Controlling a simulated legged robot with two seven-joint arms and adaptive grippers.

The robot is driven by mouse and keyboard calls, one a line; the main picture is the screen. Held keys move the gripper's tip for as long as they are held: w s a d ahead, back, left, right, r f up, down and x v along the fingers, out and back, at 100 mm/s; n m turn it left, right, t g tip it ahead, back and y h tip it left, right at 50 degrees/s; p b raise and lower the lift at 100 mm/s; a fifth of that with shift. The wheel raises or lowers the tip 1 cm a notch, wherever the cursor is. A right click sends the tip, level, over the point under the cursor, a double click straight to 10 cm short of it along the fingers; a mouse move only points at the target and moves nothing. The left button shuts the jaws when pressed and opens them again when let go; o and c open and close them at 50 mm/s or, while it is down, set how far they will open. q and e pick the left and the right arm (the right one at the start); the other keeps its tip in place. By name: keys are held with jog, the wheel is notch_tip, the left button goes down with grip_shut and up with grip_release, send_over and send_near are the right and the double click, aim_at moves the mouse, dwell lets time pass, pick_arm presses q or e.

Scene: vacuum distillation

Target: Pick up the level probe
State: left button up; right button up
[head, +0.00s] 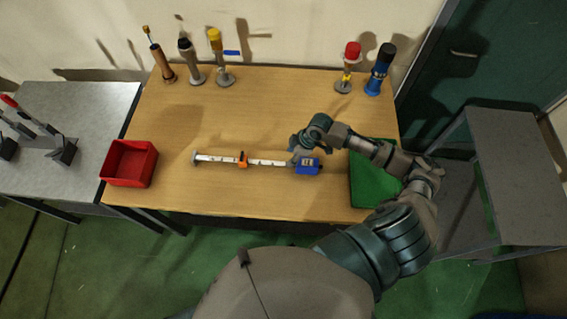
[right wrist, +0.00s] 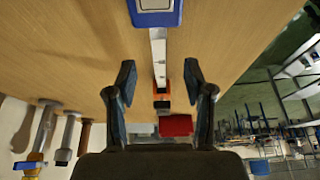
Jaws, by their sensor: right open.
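The level probe lies flat on the wooden table, with a white marked rod (head: 268,162), an orange slider (head: 242,159) and a blue head (head: 307,167) at its right end. In the right wrist view the white rod (right wrist: 159,55) runs from the blue head (right wrist: 155,12) down between the fingers in the picture. My right gripper (right wrist: 161,85) is open and empty. In the head view the right gripper (head: 300,150) is at the probe's blue-head end, partly covering it. I cannot tell how far the fingertips are above the rod. My left gripper is not in view.
Several upright tools with black, yellow, red and blue tops (head: 215,40) line the back edge. The table behind the probe is clear.

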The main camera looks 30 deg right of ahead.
aim_at(284, 163)
jog(key=x, duration=0.4)
jog(key=shift+w+d, duration=0.1)
jog(key=shift+d, duration=0.2)
jog(key=x, duration=0.4)
jog(key=shift+a+f+p, duration=0.25)
jog(key=shift+p, duration=0.1)
jog(key=shift+f, duration=0.1)
jog(key=shift+d, duration=0.1)
jog(key=shift+c, duration=0.2)
jog(key=shift+d, duration=0.2)
jog(key=c, duration=0.8)
grip_shut()
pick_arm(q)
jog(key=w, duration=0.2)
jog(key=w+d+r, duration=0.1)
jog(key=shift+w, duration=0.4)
